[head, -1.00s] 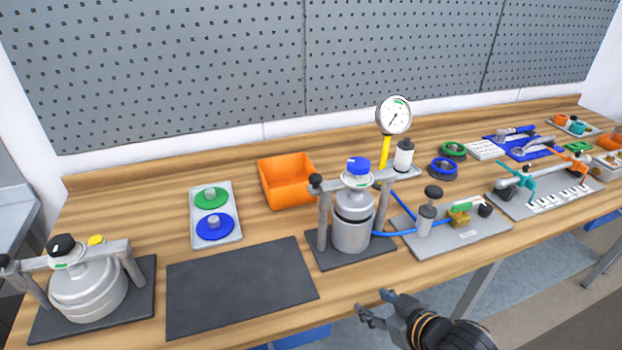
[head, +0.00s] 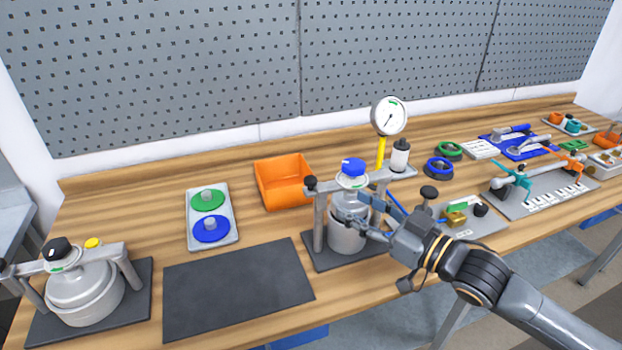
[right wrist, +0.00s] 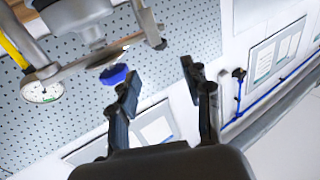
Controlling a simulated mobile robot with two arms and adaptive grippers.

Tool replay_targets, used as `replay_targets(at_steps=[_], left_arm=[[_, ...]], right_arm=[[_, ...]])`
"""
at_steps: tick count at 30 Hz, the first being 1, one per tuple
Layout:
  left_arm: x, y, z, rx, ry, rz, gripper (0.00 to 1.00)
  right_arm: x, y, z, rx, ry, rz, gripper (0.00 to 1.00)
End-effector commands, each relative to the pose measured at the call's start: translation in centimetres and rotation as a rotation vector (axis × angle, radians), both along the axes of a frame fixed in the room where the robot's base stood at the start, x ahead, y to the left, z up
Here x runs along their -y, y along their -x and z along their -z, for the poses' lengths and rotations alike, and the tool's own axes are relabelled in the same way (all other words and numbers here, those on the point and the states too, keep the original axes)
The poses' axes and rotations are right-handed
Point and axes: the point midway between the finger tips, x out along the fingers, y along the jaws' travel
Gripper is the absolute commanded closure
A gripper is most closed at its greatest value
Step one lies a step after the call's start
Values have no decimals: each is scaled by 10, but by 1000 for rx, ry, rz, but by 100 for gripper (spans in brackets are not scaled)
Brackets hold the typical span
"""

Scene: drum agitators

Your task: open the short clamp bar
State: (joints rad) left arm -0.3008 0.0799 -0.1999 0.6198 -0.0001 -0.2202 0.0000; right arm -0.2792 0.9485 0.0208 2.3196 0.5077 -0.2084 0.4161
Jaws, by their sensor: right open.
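The short clamp bar (head: 383,179) is a grey bar across two posts over the middle silver vessel (head: 345,238). It has a blue knob (head: 352,166) on top and a small black knob (head: 311,183) at its left end. The bar lies level and looks closed. My right gripper (head: 358,214) is open and empty. In the head view its fingers overlap the vessel, below the bar; contact cannot be told. The right wrist view shows the open fingers (right wrist: 158,76), with the bar (right wrist: 78,67) and blue knob (right wrist: 114,74) beyond them. My left gripper is out of view.
A gauge (head: 389,116) on a yellow stem and a white bottle (head: 399,157) stand by the bar's right end. An orange bin (head: 284,182) is behind left. A wider clamped vessel (head: 84,294) stands far left. A dark mat (head: 238,288) lies bare between.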

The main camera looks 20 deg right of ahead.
Motion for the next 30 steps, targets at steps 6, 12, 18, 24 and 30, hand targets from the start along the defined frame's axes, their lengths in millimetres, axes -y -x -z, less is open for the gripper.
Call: replay_targets(at_steps=[6, 12, 18, 24, 30], left_arm=[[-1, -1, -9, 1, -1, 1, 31], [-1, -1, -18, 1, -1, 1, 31], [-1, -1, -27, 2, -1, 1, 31], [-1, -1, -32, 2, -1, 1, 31], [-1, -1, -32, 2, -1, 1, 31]], right_arm=[[-14, -25, -4, 4, -1, 1, 51], [-29, -53, -5, 3, -1, 0, 51], [-46, -81, -4, 2, 1, -1, 51], [-56, -101, -1, -1, 3, 0, 51], [-59, -105, 0, -1, 4, -2, 51]])
